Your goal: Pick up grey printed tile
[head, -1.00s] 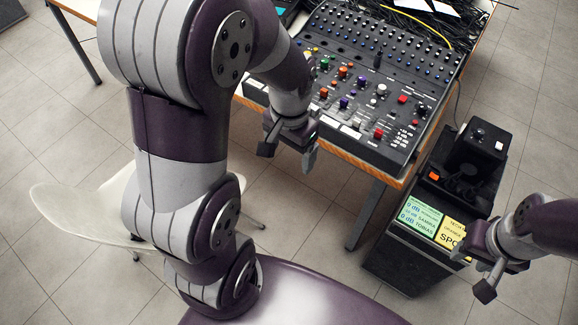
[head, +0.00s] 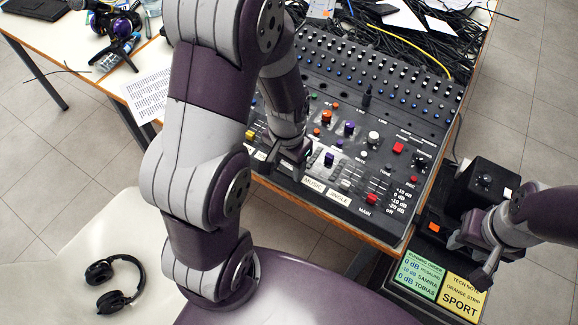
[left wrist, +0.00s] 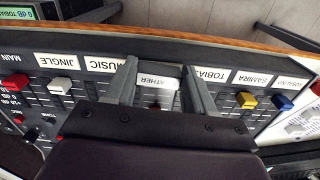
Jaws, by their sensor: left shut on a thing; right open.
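My left gripper (head: 284,170) is at the front strip of the black mixing console, its jaws pointing down. In the left wrist view, its two fingers (left wrist: 160,90) stand on either side of a small pale grey tile (left wrist: 157,81), closed on its ends. My right gripper (head: 484,268) is open and empty above the cue cards at the right.
The console (head: 390,232) carries knobs, faders and labels beside the tile, among them MUSIC (head: 313,184) and JINGLE (head: 339,197). Green (head: 418,275) and yellow (head: 462,296) cards lie at right. Headphones (head: 115,283) lie on the white chair. Cables (head: 440,50) crowd the back.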

